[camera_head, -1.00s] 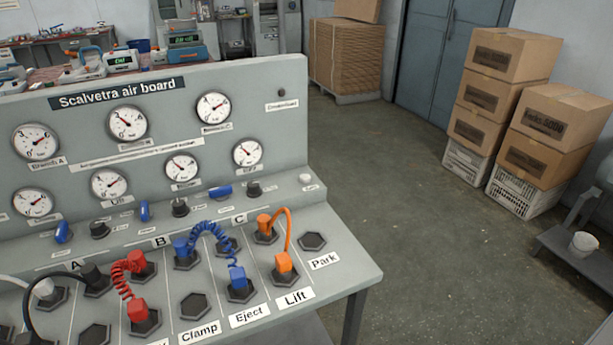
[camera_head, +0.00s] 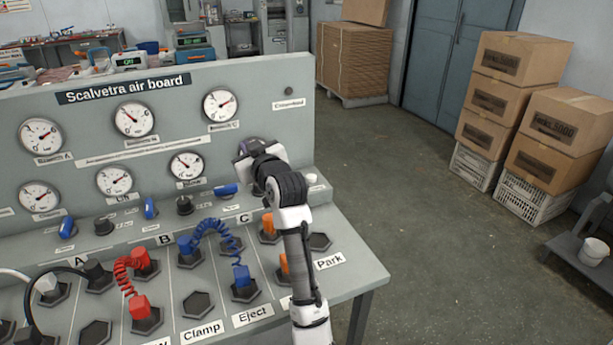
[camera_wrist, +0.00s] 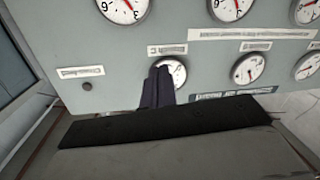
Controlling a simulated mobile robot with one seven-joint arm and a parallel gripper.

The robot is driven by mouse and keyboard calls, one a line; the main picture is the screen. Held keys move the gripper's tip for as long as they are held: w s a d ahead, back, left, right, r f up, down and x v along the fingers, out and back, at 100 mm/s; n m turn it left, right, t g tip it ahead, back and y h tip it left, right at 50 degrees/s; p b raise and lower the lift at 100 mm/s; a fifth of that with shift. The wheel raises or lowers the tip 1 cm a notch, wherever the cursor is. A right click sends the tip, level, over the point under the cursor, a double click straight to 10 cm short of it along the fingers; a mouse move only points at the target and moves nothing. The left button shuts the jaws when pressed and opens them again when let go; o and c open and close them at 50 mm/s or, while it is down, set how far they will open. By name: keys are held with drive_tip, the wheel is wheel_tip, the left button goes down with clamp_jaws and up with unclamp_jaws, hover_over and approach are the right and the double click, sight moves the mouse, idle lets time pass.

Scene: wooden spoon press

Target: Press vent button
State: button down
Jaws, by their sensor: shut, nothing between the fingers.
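The grey air board (camera_head: 75,135) carries dials, valves and hose sockets. No label reading "vent" is legible. A small dark round button (camera_head: 288,90) is on the upright panel's right side, above an unreadable label; it also shows in the wrist view (camera_wrist: 87,86). A pale round knob (camera_head: 311,178) is at the ledge's right end, just right of my arm. Contact with the panel cannot be told.
A blue coiled hose (camera_head: 215,228) and a red hose (camera_head: 125,270) join sockets on the sloped deck. My arm partly hides the orange plugs (camera_head: 268,226). Stacked cartons (camera_head: 545,135) stand at the right; the floor (camera_head: 420,220) between is clear.

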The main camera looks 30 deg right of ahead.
drive_tip(key=s+d+f+m+g+h, duration=0.1)
drive_tip(key=s+d+f, duration=0.2)
drive_tip(key=d, duration=0.5)
drive_tip(key=s+d+f+m+g+h, duration=0.1)
drive_tip(key=s+d+f, duration=0.3)
drive_tip(key=d, duration=0.5)
drive_tip(key=shift+d+f+m+g, duration=0.2)
drive_tip(key=shift+d+m+g, duration=0.1)
drive_tip(key=shift+g, duration=0.2)
drive_tip(key=p, duration=0.3)
hover_over(313, 185)
drive_tip(key=f, duration=0.3)
drive_tip(key=shift+w+a, duration=0.2)
drive_tip(key=shift+w, duration=0.05)
drive_tip(key=f, duration=0.3)
drive_tip(key=shift+s+d+f+p, duration=0.15)
drive_tip(key=shift+s+d+p, duration=0.1)
drive_tip(key=shift+p, duration=0.1)
drive_tip(key=shift+f, duration=0.35)
